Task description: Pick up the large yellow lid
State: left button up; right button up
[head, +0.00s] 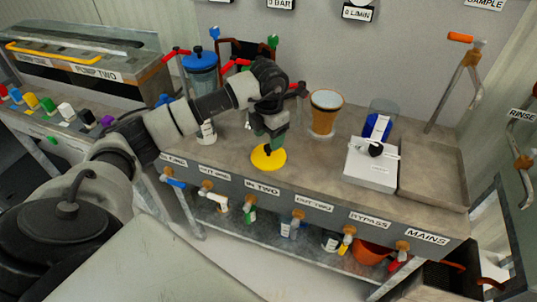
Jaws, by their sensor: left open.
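The large yellow lid (265,159) is a flat disc with a small raised knob. It lies on the grey worktop near the front edge, above the "IN TWO" label. My left gripper (262,140) is open and points down right over the lid. Its fingers are close to the knob, which they partly hide. I cannot tell whether they touch it. My right gripper is not in view.
An orange-brown bucket (325,110) stands behind and right of the lid. Farther right are a white box (372,165), a blue-labelled clear container (378,122) and a shallow metal tray (432,172). A blue-lidded jar (201,70) stands left. Valves line the front edge.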

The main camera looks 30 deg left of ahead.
aim_at(268, 147)
pick_arm(q)
jog(key=f, duration=0.5)
jog(key=shift+w+a+f+p, duration=0.15)
jog(key=shift+a+f+p, duration=0.05)
jog(key=shift+f+p, duration=0.2)
jog(key=shift+r, duration=0.1)
jog(key=shift+c, duration=0.3)
grip_shut()
